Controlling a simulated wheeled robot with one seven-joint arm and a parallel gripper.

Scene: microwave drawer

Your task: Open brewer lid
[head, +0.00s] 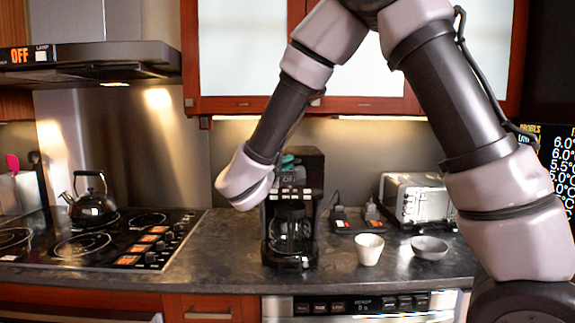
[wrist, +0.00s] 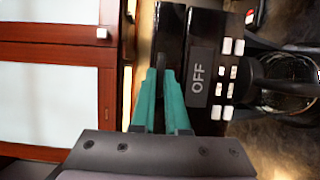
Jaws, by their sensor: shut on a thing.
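The black coffee brewer (head: 308,222) stands upright on the counter in the head view, with a glass carafe (head: 290,232) in its lower part. In the wrist view, its panel (wrist: 210,82) reads OFF and has several white buttons. The dark brewer lid (wrist: 171,28) is at the brewer's top. My gripper (wrist: 161,73) has teal fingers close together at the lid, shut on its edge. The exact contact is hard to see. In the head view, my wrist hides part of the brewer's top, and a little teal of my gripper (head: 290,161) shows there.
A stove with a black kettle (head: 91,205) is at the left. A white cup (head: 369,249) and a grey bowl (head: 429,247) stand right of the brewer, with a toaster (head: 412,199) behind. Cabinets (head: 245,104) hang above. The counter front between stove and brewer is clear.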

